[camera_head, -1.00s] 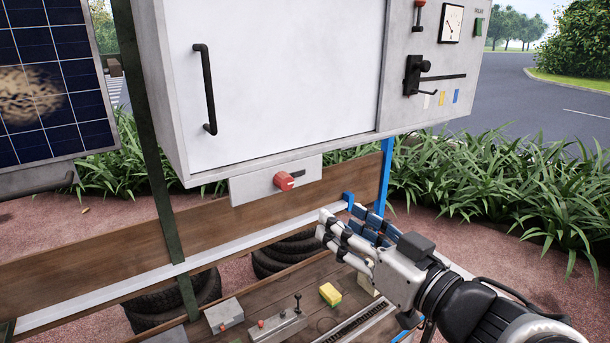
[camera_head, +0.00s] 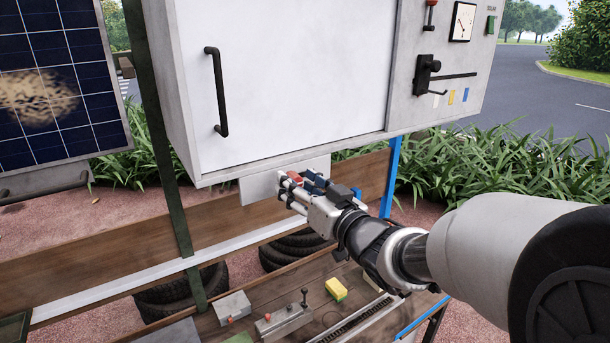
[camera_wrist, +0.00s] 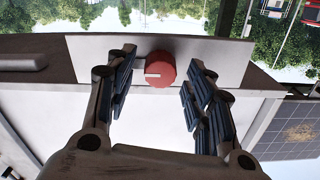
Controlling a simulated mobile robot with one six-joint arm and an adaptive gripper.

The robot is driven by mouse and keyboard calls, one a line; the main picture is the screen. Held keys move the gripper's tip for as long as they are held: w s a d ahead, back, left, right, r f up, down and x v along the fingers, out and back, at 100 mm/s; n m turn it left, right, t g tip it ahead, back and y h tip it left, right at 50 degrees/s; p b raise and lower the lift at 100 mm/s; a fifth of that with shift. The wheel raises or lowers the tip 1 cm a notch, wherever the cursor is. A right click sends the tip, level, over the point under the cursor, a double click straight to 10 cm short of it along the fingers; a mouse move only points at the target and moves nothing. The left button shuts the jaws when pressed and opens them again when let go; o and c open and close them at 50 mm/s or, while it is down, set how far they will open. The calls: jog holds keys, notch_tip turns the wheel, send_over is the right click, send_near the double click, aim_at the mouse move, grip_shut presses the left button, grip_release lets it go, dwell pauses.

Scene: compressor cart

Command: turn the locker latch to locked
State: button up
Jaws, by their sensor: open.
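The locker latch is a red round knob with a pale pointer mark on a grey plate below the white locker door (camera_head: 285,75). In the head view the red knob (camera_head: 296,177) is mostly covered by my gripper (camera_head: 298,184), which is at the plate (camera_head: 258,188). In the wrist view the red knob (camera_wrist: 160,69) lies between my two open fingers (camera_wrist: 158,88), with a gap on each side. Its pale mark points left in that view. The fingers are not closed on it. The door looks shut, with a black handle (camera_head: 217,92).
A control panel with a black lever (camera_head: 427,75) and a gauge (camera_head: 462,22) is at the right. Below, the cart's deck holds a yellow block (camera_head: 336,289) and a grey box with a joystick (camera_head: 284,320). A wooden board (camera_head: 110,250) runs behind the plate.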

jog(key=shift+w+a, duration=0.1)
jog(key=shift+w, duration=0.05)
jog(key=c, duration=1.1)
